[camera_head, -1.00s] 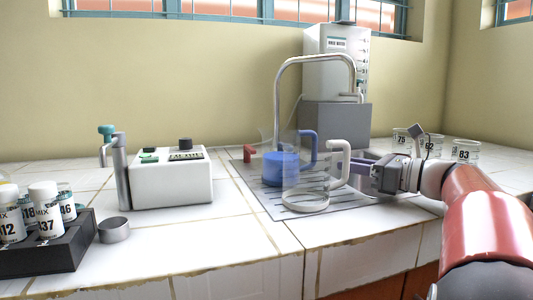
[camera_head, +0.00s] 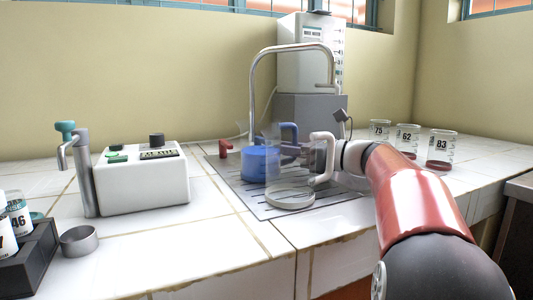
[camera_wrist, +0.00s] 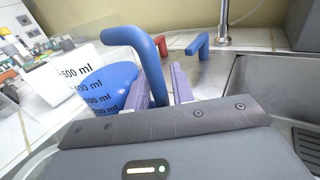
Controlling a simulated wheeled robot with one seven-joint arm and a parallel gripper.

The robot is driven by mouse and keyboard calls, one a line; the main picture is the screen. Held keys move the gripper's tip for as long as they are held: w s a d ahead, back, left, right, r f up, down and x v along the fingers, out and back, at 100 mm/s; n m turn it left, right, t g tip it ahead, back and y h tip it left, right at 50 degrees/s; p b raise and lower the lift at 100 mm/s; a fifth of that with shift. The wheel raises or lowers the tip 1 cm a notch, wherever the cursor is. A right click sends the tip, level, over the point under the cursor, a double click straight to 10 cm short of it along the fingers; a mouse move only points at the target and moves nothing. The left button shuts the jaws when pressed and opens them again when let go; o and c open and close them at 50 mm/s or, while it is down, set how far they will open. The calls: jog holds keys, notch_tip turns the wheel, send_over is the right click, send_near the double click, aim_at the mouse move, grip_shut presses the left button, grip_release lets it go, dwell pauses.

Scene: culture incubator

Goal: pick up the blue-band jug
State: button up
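The blue-band jug (camera_head: 260,163) is clear with a blue lower part and a blue handle. It stands upright on the grey drain mat (camera_head: 240,191), behind a clear jug with a white handle (camera_head: 322,160). In the wrist view the blue-band jug (camera_wrist: 108,88) is at the left, marked 500 ml, and its handle (camera_wrist: 152,62) comes down between my gripper's fingers (camera_wrist: 168,92). The fingers lie close on either side of the handle; whether they press on it I cannot tell. In the head view the white-handled jug and my wrist partly hide my gripper.
A bent metal tap (camera_head: 252,95) rises behind the jugs, before a white water unit (camera_head: 303,55). Several numbered beakers (camera_head: 440,150) stand at the right. A white instrument (camera_head: 145,180) and a dark vial rack (camera_head: 35,260) are at the left.

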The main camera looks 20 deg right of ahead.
jog(key=shift+w+a, duration=0.1)
grip_shut()
jog(key=shift+r, duration=0.2)
dwell(0.4)
notch_tip(320, 180, up, 20)
jog(key=p, duration=0.7)
jog(key=shift+f, duration=0.25)
